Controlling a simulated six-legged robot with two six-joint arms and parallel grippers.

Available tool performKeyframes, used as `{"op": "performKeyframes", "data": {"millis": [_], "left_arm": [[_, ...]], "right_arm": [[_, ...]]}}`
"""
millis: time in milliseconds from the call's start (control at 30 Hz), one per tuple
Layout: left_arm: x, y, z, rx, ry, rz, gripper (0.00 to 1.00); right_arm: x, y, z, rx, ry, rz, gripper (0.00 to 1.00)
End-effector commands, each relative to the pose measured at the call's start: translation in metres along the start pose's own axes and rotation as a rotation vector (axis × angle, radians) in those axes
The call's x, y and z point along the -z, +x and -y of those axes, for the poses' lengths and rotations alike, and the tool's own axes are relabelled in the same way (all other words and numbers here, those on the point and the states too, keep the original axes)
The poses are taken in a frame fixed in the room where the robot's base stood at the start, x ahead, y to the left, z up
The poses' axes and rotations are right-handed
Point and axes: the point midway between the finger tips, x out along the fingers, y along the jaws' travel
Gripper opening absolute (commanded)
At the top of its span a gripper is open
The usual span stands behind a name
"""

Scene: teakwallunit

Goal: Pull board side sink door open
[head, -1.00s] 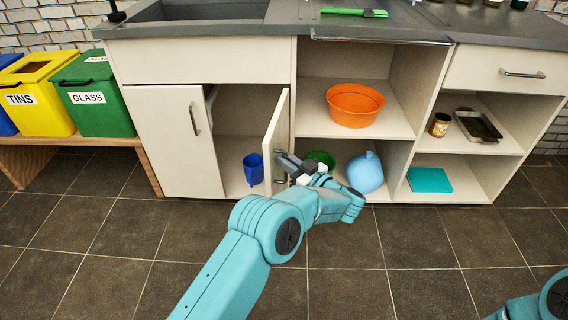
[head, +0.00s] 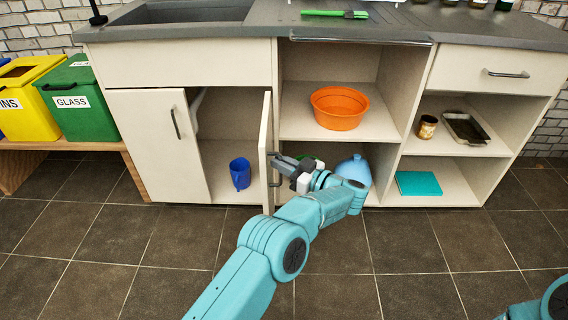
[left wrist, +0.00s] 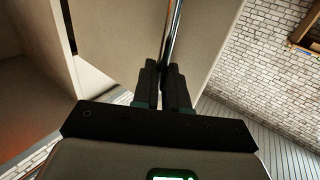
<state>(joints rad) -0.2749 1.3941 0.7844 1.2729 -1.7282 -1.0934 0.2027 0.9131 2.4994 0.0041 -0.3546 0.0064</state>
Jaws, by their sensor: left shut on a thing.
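The board side sink door (head: 265,146) stands swung out from the sink cabinet, seen nearly edge-on, at the right side of the opening. My left gripper (head: 275,160) is at its outer face, shut on the metal door handle (head: 276,178). In the left wrist view, the bar of the handle (left wrist: 174,35) runs down between the two closed fingers (left wrist: 164,88), in front of the pale door panel (left wrist: 115,35). My right gripper is out of view; only part of my right arm shows at the lower right.
The left sink door (head: 155,140) is shut. Open shelves to the right hold an orange bowl (head: 339,107) and a light-blue object (head: 354,169), partly behind my arm. The tiled floor (head: 150,245) in front is clear.

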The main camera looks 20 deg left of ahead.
Motion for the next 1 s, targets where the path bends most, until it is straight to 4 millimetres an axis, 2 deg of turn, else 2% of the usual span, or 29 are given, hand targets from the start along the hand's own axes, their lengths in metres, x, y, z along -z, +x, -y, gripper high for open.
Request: {"op": "performKeyframes", "data": {"millis": [33, 200, 233, 300, 1000], "left_arm": [[0.0056, 0.0072, -0.0033, -0.011, -0.014, -0.003, 0.00], [0.0057, 0.0069, -0.0035, -0.011, -0.014, -0.003, 0.00], [0.0057, 0.0068, -0.0035, -0.011, -0.014, -0.003, 0.16], [0.0056, 0.0063, -0.0038, -0.012, -0.014, -0.003, 0.34], [0.0018, 0.0028, -0.0032, -0.014, -0.005, -0.001, 0.34]], "right_arm": [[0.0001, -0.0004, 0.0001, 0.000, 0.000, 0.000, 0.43], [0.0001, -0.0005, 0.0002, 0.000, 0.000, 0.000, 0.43], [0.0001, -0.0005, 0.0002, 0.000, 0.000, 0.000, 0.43], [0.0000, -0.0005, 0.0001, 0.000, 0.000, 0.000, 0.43], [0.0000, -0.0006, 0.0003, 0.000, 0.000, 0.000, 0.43]]}}
